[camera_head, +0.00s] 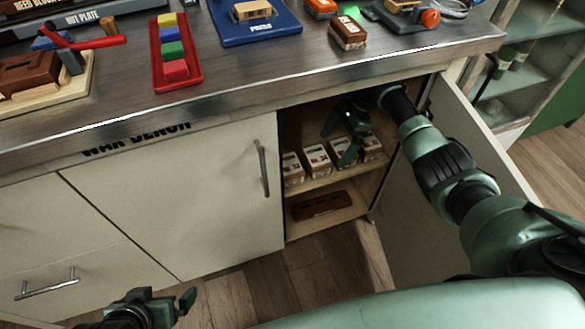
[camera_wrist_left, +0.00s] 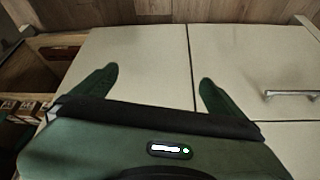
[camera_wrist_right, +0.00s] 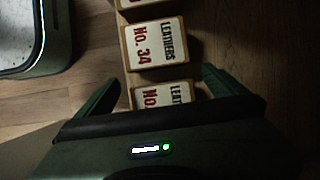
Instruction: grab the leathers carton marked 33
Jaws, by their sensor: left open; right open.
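Several small cartons with white labels stand in a row on the upper shelf (camera_head: 310,184) of the open cabinet. In the right wrist view one carton (camera_wrist_right: 155,45) reads "LEATHERS No. 34". The carton beside it (camera_wrist_right: 163,96) shows "LEAT" and "No"; its number is hidden behind my gripper, so I cannot tell whether it is 33. My right gripper (camera_wrist_right: 160,88) is open, its fingers on either side of that partly hidden carton in the picture; contact cannot be told. My right gripper also shows inside the cabinet in the head view (camera_head: 341,140). My left gripper (camera_wrist_left: 156,75) is open and empty before the closed doors.
A brown object (camera_head: 320,205) lies on the lower shelf. The bench top (camera_head: 225,75) above carries a red tray (camera_head: 157,62) of coloured blocks and other items. Floor before the cabinet looks clear.

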